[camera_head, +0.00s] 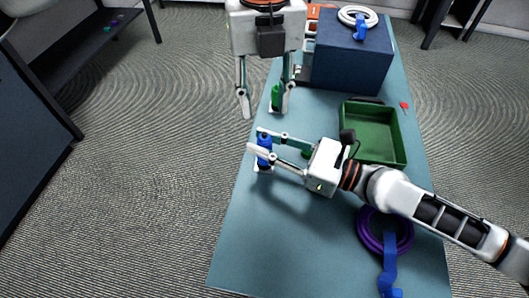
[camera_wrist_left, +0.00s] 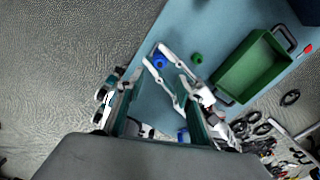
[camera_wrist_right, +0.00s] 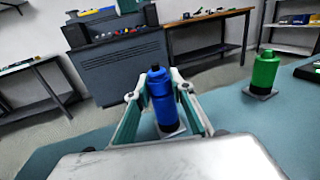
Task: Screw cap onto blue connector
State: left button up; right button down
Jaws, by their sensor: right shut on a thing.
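The blue connector (camera_head: 265,143) stands upright on a small pale plate near the left table edge. My right gripper (camera_head: 257,140) is shut on it from the side. In the right wrist view the blue connector (camera_wrist_right: 161,100) sits between the fingers, with a dark tip on top. I cannot tell whether its narrower blue upper part is a separate cap. My left gripper (camera_head: 265,114) is open, pointing down, higher in the head view and beside the green connector (camera_head: 276,97). In the left wrist view my left gripper (camera_wrist_left: 156,80) has nothing clearly between its fingers.
A small green round piece (camera_wrist_left: 197,58) lies on the table near the green tray (camera_head: 346,130). A dark blue box (camera_head: 345,60) with a white cable coil (camera_head: 350,14) stands at the back. A purple cable coil (camera_head: 370,238) lies at front right. The front left table is clear.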

aim_at(264, 133)
pick_arm(q)
notch_tip(264, 133, down, 8)
jog(key=shift+f, duration=0.1)
dwell(0.4)
grip_shut()
